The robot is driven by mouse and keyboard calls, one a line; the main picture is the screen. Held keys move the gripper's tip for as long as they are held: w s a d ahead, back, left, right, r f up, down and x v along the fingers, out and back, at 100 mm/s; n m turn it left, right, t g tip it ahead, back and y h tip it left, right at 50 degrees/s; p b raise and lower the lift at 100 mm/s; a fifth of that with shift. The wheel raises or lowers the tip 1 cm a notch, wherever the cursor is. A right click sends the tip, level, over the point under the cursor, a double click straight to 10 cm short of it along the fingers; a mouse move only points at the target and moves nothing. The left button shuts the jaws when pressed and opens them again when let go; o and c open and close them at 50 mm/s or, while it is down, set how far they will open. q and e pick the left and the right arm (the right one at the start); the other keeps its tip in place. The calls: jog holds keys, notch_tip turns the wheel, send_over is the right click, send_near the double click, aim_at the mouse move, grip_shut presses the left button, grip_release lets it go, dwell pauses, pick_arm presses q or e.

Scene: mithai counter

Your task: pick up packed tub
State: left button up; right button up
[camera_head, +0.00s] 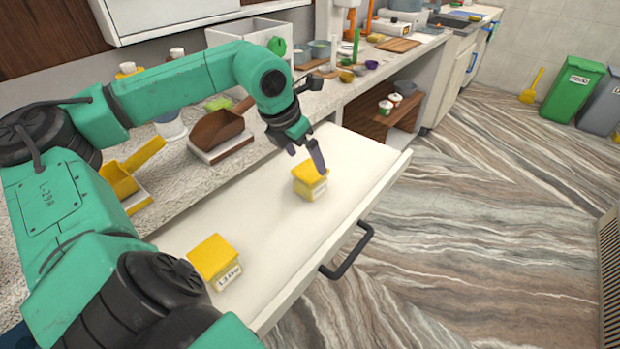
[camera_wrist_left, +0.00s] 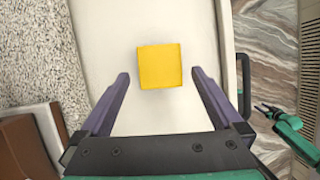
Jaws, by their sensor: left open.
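Two packed tubs with yellow lids and pale labelled sides sit upright in a pulled-out white drawer (camera_head: 349,163). The farther tub (camera_head: 310,182) is just below my left gripper (camera_head: 305,153). The nearer tub (camera_head: 214,262) stands apart, closer to my arm. In the left wrist view one yellow lid (camera_wrist_left: 160,66) lies between and slightly beyond the open fingertips (camera_wrist_left: 160,74), with a gap on both sides. My left gripper is open and empty. My right gripper (camera_wrist_left: 267,110) shows small at the right of the wrist view; its jaw state is unclear.
The drawer's front edge and dark handle (camera_head: 346,252) face the open floor. A speckled counter (camera_head: 176,215) runs behind the drawer, with a brown scoop (camera_head: 217,130) and a yellow scoop (camera_head: 120,180). The drawer floor around the tubs is clear.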

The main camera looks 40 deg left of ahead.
aim_at(314, 176)
pick_arm(q)
jog(key=p+x, duration=0.2)
jog(key=x, duration=0.6)
jog(key=shift+w+f, duration=0.15)
jog(key=shift+f, duration=0.25)
jog(key=c, duration=1.2)
